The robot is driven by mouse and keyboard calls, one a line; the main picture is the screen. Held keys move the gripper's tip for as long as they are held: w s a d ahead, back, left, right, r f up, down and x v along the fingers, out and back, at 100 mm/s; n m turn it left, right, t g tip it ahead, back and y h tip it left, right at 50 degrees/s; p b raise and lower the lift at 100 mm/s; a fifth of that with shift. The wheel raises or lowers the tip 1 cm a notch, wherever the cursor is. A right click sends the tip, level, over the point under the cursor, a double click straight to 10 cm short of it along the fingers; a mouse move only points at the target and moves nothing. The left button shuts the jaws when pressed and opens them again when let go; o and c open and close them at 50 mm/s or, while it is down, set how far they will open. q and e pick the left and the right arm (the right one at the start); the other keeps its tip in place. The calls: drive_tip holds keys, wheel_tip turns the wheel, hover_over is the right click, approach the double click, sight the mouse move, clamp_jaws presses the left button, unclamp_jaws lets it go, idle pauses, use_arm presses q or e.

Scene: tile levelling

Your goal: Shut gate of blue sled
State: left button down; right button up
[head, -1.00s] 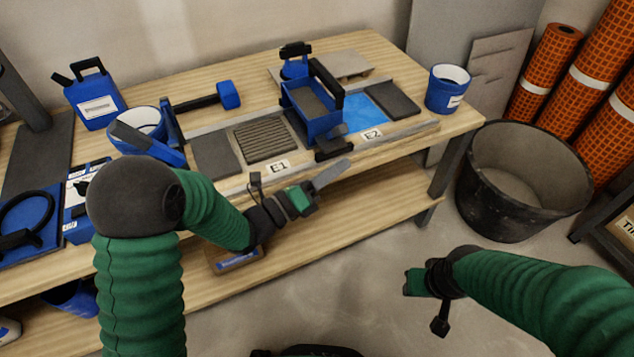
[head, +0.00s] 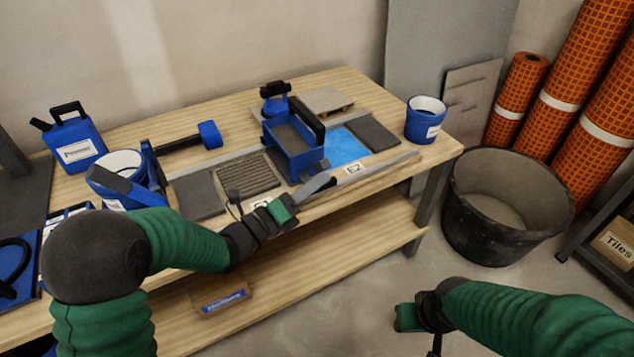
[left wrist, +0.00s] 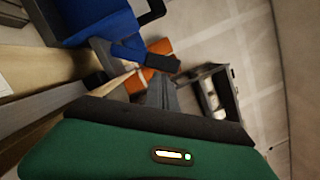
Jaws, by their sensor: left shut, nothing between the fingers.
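The blue sled (head: 307,160) is an open-topped blue box with a black handle. It sits on the bench rails between the ribbed tile and the blue patch. In the left wrist view the sled (left wrist: 88,18) is at the upper left, and a blue lever with a black end (left wrist: 155,60) sticks out from it; this looks like the gate's handle. My left gripper (head: 322,184) is shut and empty, just in front of the sled's near side by that lever. Its fingers also show in the left wrist view (left wrist: 164,92). Contact cannot be told. My right gripper (head: 408,316) hangs away from the bench, its fingers unclear.
A blue bucket (head: 425,122) stands at the bench's right end. A blue mallet (head: 208,134), another bucket (head: 108,192) and a blue jug (head: 75,145) are at the left. A large black tub (head: 505,220) is on the floor at the right.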

use_arm(q)
drive_tip(key=shift+w+r+n, duration=0.1)
drive_tip(key=shift+r+n, duration=0.15)
drive_tip(key=shift+n, duration=0.05)
drive_tip(key=shift+w+a+r+n+y+p, duration=0.2)
drive_tip(key=shift+r+n+p, duration=0.15)
drive_tip(key=shift+n+p, duration=0.2)
drive_tip(key=shift+w+a+r+n+y+p, duration=0.1)
drive_tip(key=shift+w+r+n+y+p, duration=0.1)
drive_tip(key=shift+r+n+p, duration=0.35)
drive_tip(key=w+n+p, duration=0.1)
drive_tip(key=n, duration=0.1)
drive_tip(key=w+a+r+n+y+p, duration=0.1)
drive_tip(key=n+p, duration=0.1)
drive_tip(key=shift+w+a+r, duration=0.1)
drive_tip(key=shift+w+a, duration=0.1)
drive_tip(key=shift+w, duration=0.05)
drive_tip(key=shift+w+a+r, duration=0.1)
